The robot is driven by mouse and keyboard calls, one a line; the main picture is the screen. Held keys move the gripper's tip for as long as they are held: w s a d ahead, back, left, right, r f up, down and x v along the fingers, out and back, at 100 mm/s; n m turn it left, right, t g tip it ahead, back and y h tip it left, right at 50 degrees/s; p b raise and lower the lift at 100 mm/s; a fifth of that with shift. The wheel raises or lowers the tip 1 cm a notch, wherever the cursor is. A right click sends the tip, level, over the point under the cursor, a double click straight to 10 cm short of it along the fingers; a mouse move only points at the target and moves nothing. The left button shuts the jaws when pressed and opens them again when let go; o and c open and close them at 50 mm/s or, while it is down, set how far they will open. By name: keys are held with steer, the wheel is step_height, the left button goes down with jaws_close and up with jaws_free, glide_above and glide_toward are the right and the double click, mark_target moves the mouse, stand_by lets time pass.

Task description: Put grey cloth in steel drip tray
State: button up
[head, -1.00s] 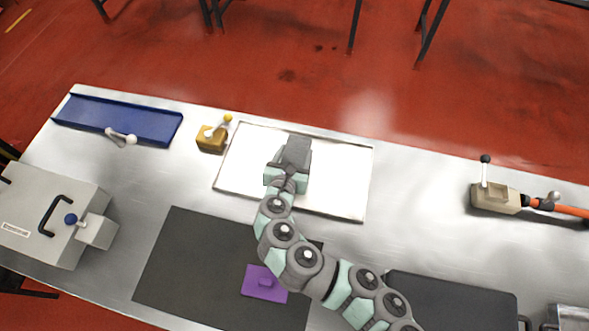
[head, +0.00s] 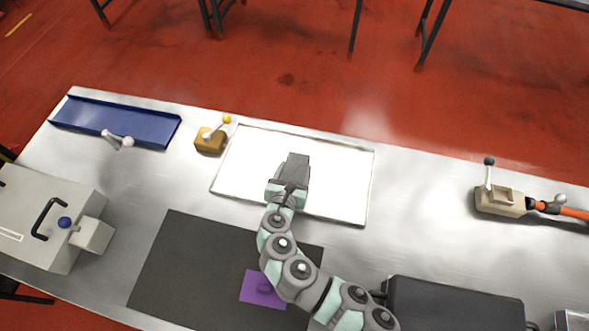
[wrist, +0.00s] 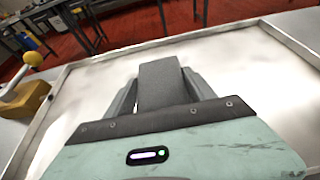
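The steel drip tray (head: 342,182) is a wide, shallow, bright tray with a thin raised rim, lying on the metal bench in the head view. It also fills much of the wrist view (wrist: 245,75). My gripper (head: 292,180) is over the left-middle part of the tray. It is shut on the grey cloth (wrist: 163,82), a dark grey folded piece between its two fingers. The cloth also shows in the head view (head: 297,162), inside the tray's outline. I cannot tell whether its underside touches the tray floor.
A yellow-knobbed block (head: 210,140) stands just left of the tray, with a blue tray (head: 115,122) beyond it. A dark mat (head: 185,265) with a purple piece (head: 262,288) lies in front. A beige lever unit (head: 500,201) stands right.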

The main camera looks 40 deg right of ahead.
steer(key=o, duration=0.4)
steer(key=shift+o, duration=0.2)
steer(key=shift+r, duration=0.1)
steer(key=shift+r, duration=0.2)
steer(key=p+v, duration=0.3)
steer(key=v, duration=0.9)
steer(key=shift+p, duration=0.3)
